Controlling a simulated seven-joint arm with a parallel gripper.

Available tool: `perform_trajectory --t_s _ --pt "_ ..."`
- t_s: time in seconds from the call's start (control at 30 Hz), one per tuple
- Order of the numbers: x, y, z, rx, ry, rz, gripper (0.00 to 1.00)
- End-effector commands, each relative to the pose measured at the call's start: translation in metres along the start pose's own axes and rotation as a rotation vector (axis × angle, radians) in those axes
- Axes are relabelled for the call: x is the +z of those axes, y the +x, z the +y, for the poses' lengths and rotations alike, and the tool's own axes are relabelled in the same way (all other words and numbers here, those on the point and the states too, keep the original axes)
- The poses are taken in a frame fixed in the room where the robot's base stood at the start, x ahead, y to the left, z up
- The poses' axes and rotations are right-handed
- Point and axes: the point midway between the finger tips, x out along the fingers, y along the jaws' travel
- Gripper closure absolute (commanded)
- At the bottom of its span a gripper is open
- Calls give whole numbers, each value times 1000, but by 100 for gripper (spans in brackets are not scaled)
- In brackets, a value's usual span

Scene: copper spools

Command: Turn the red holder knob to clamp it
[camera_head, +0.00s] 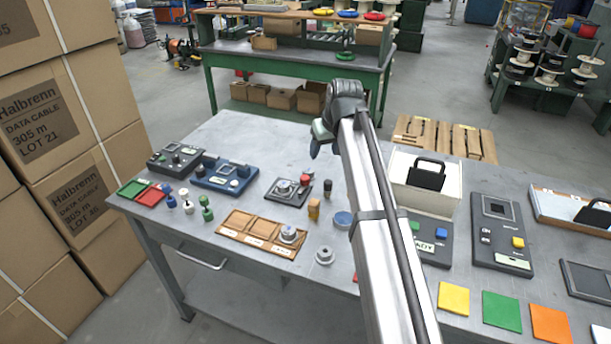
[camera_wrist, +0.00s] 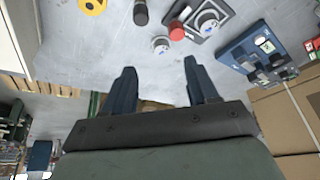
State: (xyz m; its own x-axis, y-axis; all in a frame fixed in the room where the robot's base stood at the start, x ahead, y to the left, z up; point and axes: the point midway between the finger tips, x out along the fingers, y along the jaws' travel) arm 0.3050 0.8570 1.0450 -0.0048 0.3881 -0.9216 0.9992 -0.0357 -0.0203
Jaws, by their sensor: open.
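The red holder knob (camera_head: 305,179) sits at the right back corner of a dark square holder plate (camera_head: 271,194) that carries a round silver part (camera_head: 283,187). In the wrist view the red knob (camera_wrist: 177,31) is near the top, beside the plate's silver dial (camera_wrist: 208,20). A small silver round piece (camera_wrist: 160,45) lies close to the knob there. My gripper (camera_head: 316,146) hangs behind the knob, raised above the table. In the wrist view my gripper (camera_wrist: 160,82) has its two dark blue fingers wide apart, with nothing between them, and touches nothing.
A wooden compartment tray (camera_head: 246,227) lies in front. A blue device (camera_head: 226,176) is to the left. Bare table lies behind the holder.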

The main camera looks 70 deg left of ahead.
Motion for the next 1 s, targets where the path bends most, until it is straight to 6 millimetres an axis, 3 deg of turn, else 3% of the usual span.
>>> perform_trajectory --t_s 0.03,0.13,0.37,1.0 --pt "-2 0 -14 1 -16 -2 42" --pt "-5 1 -28 3 -34 -4 42" --pt "-6 14 -35 5 -42 -8 42" --pt "-6 117 -33 5 -41 -7 42"
